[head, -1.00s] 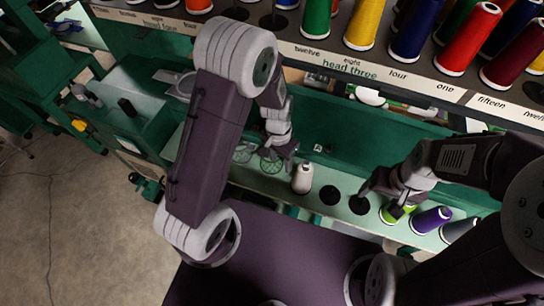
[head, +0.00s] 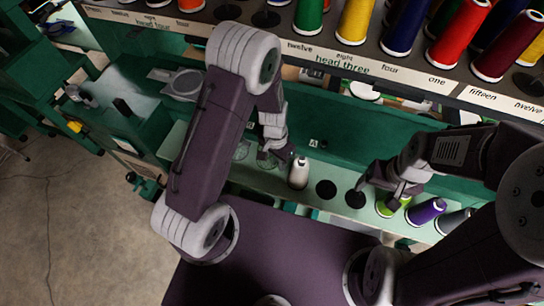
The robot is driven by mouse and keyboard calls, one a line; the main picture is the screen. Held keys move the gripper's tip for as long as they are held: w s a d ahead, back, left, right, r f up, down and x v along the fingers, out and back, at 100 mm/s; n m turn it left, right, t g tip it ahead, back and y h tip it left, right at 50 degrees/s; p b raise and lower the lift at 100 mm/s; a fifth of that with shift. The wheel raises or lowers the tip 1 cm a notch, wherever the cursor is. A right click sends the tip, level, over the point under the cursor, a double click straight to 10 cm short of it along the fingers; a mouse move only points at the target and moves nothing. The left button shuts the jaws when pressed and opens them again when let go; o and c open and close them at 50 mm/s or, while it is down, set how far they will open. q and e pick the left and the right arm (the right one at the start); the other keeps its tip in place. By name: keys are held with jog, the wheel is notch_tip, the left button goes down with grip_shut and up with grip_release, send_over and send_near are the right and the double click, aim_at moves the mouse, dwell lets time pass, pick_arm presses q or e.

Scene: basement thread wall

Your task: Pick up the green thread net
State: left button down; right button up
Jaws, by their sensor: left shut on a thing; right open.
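A small green net (head: 267,161) shows at the left end of the pale green shelf in the head view, partly hidden by my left gripper. My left gripper (head: 282,155) is shut on it at its upper right side, just left of a white thread cone (head: 299,173). A second, paler round net (head: 241,151) lies to the left, partly behind my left arm. My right gripper (head: 380,187) is open above the shelf, close to a lime green cone (head: 385,209) that it partly covers.
Purple (head: 426,211) and grey (head: 453,221) cones stand right of the lime one. Two dark round spots (head: 326,190) are empty. The labelled upper rack (head: 370,67) holds several coloured cones above both arms. Green benches (head: 150,110) stand at left.

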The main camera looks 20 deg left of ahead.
pick_arm(q)
notch_tip(320, 180, up, 10)
pick_arm(e)
jog(key=shift+f, duration=0.1)
dwell(0.4)
pick_arm(q)
jog(key=shift+s, duration=0.1)
